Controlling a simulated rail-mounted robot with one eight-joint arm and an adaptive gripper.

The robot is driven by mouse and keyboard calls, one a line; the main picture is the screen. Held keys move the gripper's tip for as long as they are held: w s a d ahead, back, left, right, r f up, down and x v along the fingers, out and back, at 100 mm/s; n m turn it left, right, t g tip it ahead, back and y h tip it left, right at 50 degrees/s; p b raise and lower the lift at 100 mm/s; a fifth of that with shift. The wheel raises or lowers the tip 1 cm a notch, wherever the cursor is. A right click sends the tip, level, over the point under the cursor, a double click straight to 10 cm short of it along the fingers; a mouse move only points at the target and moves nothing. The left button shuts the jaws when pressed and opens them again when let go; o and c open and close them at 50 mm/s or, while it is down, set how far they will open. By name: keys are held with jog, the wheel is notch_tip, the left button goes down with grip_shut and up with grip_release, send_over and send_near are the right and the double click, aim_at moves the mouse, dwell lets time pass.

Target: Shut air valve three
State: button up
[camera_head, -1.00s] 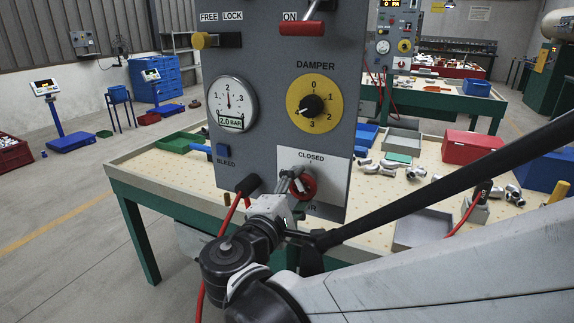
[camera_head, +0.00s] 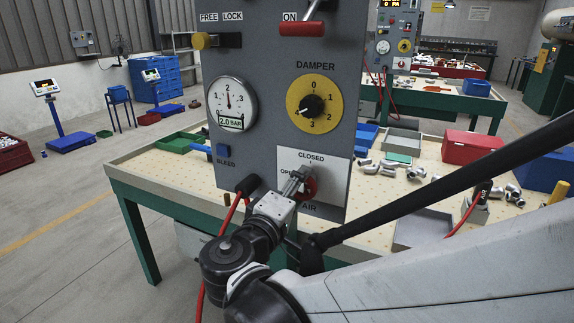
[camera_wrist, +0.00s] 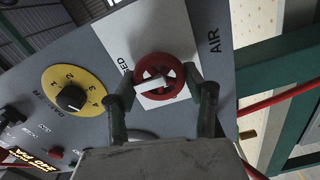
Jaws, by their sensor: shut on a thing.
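The air valve is a red handwheel (camera_head: 311,188) with a white pointer bar, low on the grey panel (camera_head: 270,90). A white plate behind it reads CLOSED at the top and OPEN at the left, with AIR below. My gripper (camera_head: 301,178) is shut on the wheel from the front and covers part of it. The wrist view shows the wheel (camera_wrist: 160,97) between my two fingers, which touch its rim. The white bar there lies roughly along the line from AIR towards CLOSED. I see no valve number.
The panel also holds a damper dial (camera_head: 314,105), a pressure gauge (camera_head: 232,104), a blue bleed button (camera_head: 223,151), a yellow free/lock knob (camera_head: 202,41) and a red-handled lever (camera_head: 302,28). A perforated table (camera_head: 190,185) with castings and trays stands behind. A red hose hangs near my wrist.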

jog(key=o, duration=1.2)
jog(key=shift+c, duration=0.2)
jog(key=v, duration=1.2)
jog(key=shift+d, duration=0.1)
